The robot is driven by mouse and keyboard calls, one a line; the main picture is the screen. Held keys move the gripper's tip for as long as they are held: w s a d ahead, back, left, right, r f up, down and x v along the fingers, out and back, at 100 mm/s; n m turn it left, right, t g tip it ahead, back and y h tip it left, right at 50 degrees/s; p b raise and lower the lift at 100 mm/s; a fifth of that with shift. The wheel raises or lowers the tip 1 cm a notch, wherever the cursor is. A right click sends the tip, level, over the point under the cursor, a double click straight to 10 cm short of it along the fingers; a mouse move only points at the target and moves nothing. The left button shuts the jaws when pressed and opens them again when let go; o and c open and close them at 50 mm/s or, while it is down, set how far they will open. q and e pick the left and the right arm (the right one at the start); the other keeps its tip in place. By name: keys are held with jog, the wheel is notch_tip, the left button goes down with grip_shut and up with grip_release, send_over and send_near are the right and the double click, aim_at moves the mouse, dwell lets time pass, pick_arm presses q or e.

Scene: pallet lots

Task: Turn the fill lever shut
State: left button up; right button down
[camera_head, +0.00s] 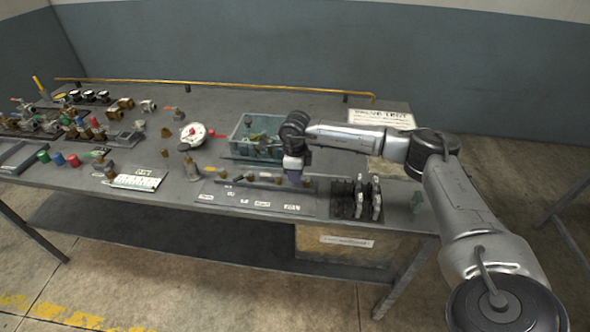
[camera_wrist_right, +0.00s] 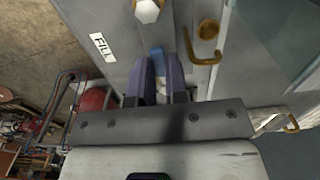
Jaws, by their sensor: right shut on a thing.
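My right gripper (camera_head: 293,172) reaches down over the front of the bench, at the grey plate (camera_head: 262,206) with white labels. In the right wrist view its two purple fingers (camera_wrist_right: 161,80) are shut on a blue piece, the fill lever (camera_wrist_right: 157,53), which shows between them. A white label reading FILL (camera_wrist_right: 102,47) is on the grey surface left of the fingers. In the head view the gripper hides the lever, and its exact angle is hard to tell. My left gripper is not in view.
A teal crate (camera_head: 240,146) with parts stands behind the gripper. A dark rack (camera_head: 343,199) is close on its right. A white gauge (camera_head: 194,133) and many fittings lie to the left. In the wrist view a brass fitting (camera_wrist_right: 208,29) sits right of the fingers.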

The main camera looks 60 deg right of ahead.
dwell(0.3)
jog(key=c, duration=1.1)
grip_release()
